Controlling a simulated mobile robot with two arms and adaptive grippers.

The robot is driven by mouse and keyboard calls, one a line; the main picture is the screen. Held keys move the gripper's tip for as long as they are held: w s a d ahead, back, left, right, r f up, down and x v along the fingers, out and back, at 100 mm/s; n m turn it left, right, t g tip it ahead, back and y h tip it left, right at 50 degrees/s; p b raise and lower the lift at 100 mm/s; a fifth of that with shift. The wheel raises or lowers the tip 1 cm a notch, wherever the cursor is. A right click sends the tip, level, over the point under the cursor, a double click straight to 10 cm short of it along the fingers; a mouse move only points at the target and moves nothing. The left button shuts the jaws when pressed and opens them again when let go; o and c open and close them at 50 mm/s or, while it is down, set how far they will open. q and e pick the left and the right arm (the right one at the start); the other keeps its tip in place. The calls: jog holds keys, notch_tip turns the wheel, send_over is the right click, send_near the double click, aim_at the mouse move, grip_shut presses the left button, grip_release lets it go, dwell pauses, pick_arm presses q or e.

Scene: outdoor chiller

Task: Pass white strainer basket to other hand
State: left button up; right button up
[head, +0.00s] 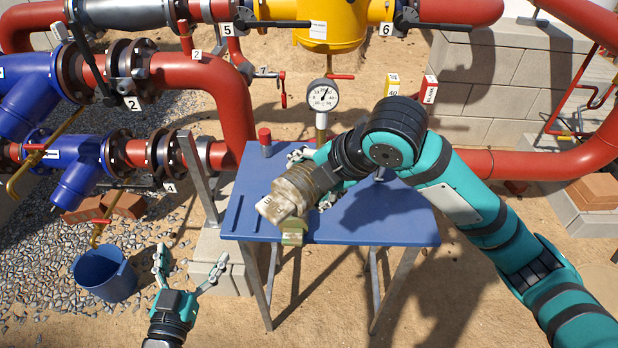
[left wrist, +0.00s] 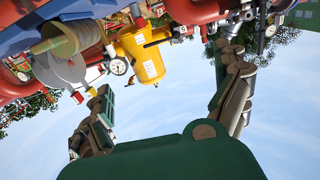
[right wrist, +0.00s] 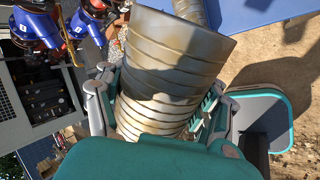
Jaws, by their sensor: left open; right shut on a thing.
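The strainer basket (head: 292,190) is a ribbed, off-white and brown-stained cylinder. It is tilted above the blue table, its pale end toward the lower left. My right gripper (head: 314,178) is shut around it; the right wrist view shows the ribbed wall (right wrist: 165,75) between the fingers. My left gripper (head: 190,268) is open and empty, left of the table and in front of it, well apart from the basket. In the left wrist view the basket (left wrist: 66,40) appears at upper left, outside the open fingers (left wrist: 160,100).
A blue bucket (head: 105,272) is at left on gravel. Red pipes (head: 225,105) surround the back.

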pick_arm(q)
jog(key=w+a+f, duration=0.2)
jog(key=w+a, duration=0.1)
jog(key=a, duration=0.1)
notch_tip(320, 180, down, 15)
jog(key=s+g, duration=0.2)
jog(key=g, duration=0.2)
jog(key=s+d+f+g, duration=0.15)
jog(key=s+f, duration=0.25)
jog(key=f, duration=0.4)
jog(key=s+d+f+g, duration=0.1)
jog(key=s+f+g, duration=0.25)
jog(key=f, duration=0.45)
jog(key=s+f+g, duration=0.4)
jog(key=s+f, duration=0.5)
jog(key=s, duration=0.4)
jog(key=s+d+f+m+g+y, duration=0.1)
jog(key=s+f+g, duration=0.3)
jog(key=s+f, duration=0.6)
jog(key=s, duration=0.4)
jog(key=shift+s+m, duration=0.3)
jog(key=shift+d, duration=0.1)
